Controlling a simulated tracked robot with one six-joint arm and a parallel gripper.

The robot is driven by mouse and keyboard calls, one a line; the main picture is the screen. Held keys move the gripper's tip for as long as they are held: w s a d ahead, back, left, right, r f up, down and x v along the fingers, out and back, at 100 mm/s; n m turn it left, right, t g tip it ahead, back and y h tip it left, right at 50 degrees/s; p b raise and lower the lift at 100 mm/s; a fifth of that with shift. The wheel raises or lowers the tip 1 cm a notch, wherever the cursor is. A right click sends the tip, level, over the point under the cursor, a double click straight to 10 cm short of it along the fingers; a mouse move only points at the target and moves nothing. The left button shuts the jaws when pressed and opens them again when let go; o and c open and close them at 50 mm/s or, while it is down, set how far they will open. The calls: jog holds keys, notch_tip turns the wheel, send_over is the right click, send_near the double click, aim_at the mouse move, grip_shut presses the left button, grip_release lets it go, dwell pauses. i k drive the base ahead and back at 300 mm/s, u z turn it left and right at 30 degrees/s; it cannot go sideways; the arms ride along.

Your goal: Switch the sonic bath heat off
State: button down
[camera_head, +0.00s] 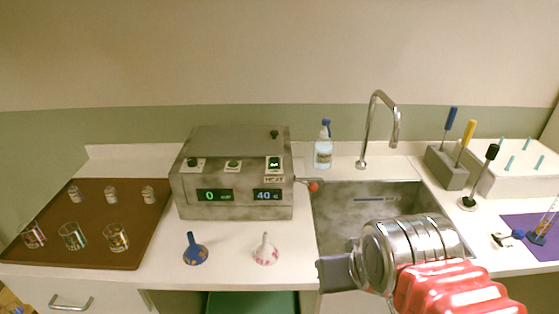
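The sonic bath (236,181) is a grey box on the counter, left of the sink. Its heat switch (274,162) is a black rocker with a green-white glow, above a label reading HEAT. The right display (268,196) reads 40 °C in blue, and the left display (214,196) shows a green 0. Two other small controls sit on its top left and middle. My gripper (328,273) is low in front of the sink, well apart from the bath, pointing left. Its fingers appear as one dark block, so I cannot tell its opening. I see nothing held.
A blue funnel (194,250) and a white patterned funnel (265,250) stand before the bath. A red-knobbed lever (313,187) sticks out at its right. A brown tray (60,214) with beakers and small jars lies left. The tap (396,115) and spray bottle (323,150) stand behind.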

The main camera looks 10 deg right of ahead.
aim_at(274, 161)
jog(key=z, duration=0.1)
jog(key=k, duration=0.75)
jog(key=u, duration=1)
jog(key=i, duration=1)
jog(key=u, duration=0.05)
